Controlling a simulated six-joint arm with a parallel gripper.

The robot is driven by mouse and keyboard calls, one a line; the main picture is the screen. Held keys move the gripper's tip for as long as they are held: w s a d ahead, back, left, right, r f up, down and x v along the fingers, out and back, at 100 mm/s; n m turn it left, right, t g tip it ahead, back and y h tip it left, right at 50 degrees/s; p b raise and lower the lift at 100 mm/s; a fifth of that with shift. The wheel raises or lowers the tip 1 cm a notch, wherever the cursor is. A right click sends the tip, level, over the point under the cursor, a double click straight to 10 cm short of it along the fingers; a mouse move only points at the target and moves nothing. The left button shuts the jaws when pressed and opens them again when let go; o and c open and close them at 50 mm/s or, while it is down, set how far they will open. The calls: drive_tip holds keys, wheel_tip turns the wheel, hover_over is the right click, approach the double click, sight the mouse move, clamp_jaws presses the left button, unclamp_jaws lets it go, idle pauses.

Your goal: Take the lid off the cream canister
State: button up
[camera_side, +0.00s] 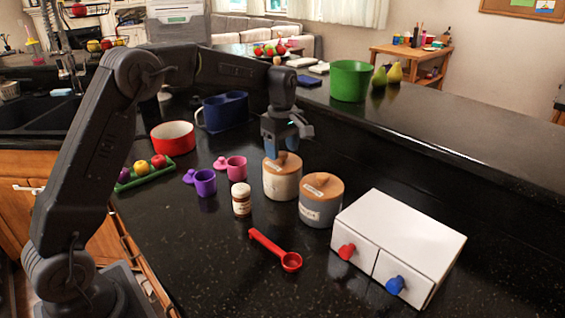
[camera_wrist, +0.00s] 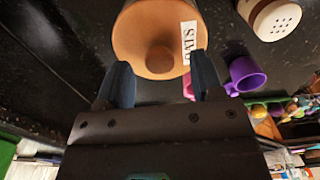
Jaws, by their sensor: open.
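The cream canister (camera_side: 281,184) stands upright on the dark counter with its round wooden lid (camera_side: 283,161) on top. My gripper (camera_side: 285,146) is open just above this lid, pointing down. In the wrist view the lid (camera_wrist: 150,40) fills the upper middle, with its round knob (camera_wrist: 160,59) between and slightly beyond my two fingertips (camera_wrist: 160,68). A white label lies on the lid's right side. The fingers look apart from the knob, but the exact gap is hard to tell. The canister's body is mostly hidden in the wrist view.
A grey canister (camera_side: 320,212) with a wooden lid stands close by on the right. A spice jar (camera_side: 241,200), pink cup (camera_side: 236,167) and purple cup (camera_side: 205,183) stand to the left. A red scoop (camera_side: 272,247) and white drawer box (camera_side: 410,235) are in front. The raised ledge runs behind.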

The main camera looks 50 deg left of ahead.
wheel_tip(320, 180, down, 2)
drive_tip(key=c, duration=1)
drive_tip(key=shift+r, duration=0.1)
